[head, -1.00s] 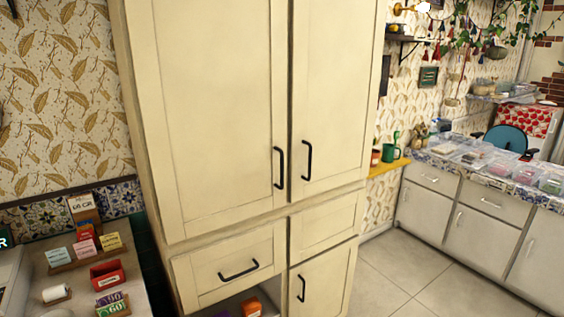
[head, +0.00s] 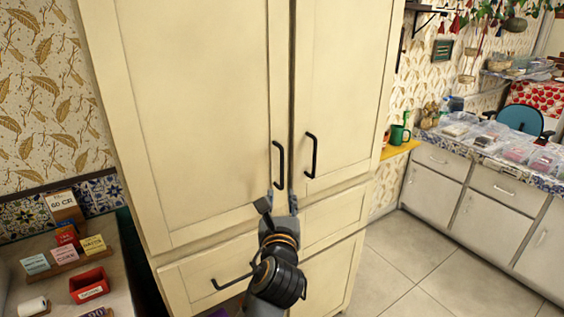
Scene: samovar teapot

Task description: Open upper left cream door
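The upper left cream door (head: 195,110) of the tall cabinet is shut. Its black bar handle (head: 278,165) stands upright near the door's right edge, low on the door. My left gripper (head: 281,197) reaches up from the bottom of the head view, in front of the cabinet. Its fingers are spread, with the tips just below the lower end of that handle. Nothing shows between them. Whether they touch the door cannot be told. My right gripper is not in view.
The upper right door (head: 345,90) is shut, its black handle (head: 310,156) close beside the left one. Below is a drawer with a black handle (head: 232,280), partly behind my arm. A counter with small boxes (head: 90,284) stands at left. Tiled floor (head: 415,260) is clear at right.

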